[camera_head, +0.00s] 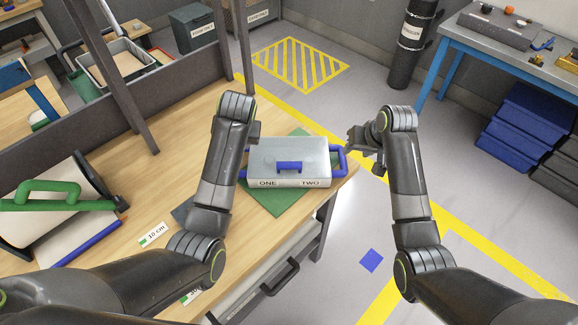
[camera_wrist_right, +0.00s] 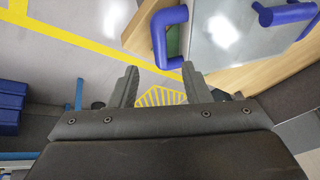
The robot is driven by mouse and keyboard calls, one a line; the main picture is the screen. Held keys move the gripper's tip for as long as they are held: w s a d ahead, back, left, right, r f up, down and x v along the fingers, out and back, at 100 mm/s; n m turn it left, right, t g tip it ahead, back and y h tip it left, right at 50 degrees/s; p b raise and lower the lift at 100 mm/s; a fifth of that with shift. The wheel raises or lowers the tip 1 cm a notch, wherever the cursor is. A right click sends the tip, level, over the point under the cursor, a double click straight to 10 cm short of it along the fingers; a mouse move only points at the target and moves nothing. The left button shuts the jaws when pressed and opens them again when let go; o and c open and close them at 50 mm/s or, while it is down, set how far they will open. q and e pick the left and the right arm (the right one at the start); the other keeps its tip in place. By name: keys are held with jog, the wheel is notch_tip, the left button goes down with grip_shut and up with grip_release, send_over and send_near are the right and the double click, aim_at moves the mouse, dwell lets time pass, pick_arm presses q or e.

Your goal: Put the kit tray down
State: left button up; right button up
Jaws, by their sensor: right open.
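The kit tray (camera_head: 312,157) is a grey lidded box marked ONE and TWO, with a blue handle on top and blue side handles. It rests on a green mat (camera_head: 283,200) near the right edge of the wooden table. My right gripper (camera_head: 360,143) is open and empty, just right of the tray's right handle (camera_head: 341,160). In the right wrist view this blue handle (camera_wrist_right: 158,45) lies ahead of the open fingers, apart from them. My left gripper (camera_head: 254,134) is at the tray's left side, mostly hidden by its own arm; its fingers and any grip cannot be made out.
A dark upright post (camera_head: 110,80) stands behind. Open floor lies right of the table, with blue crates (camera_head: 515,130) farther off.

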jog(key=shift+v, duration=1.05)
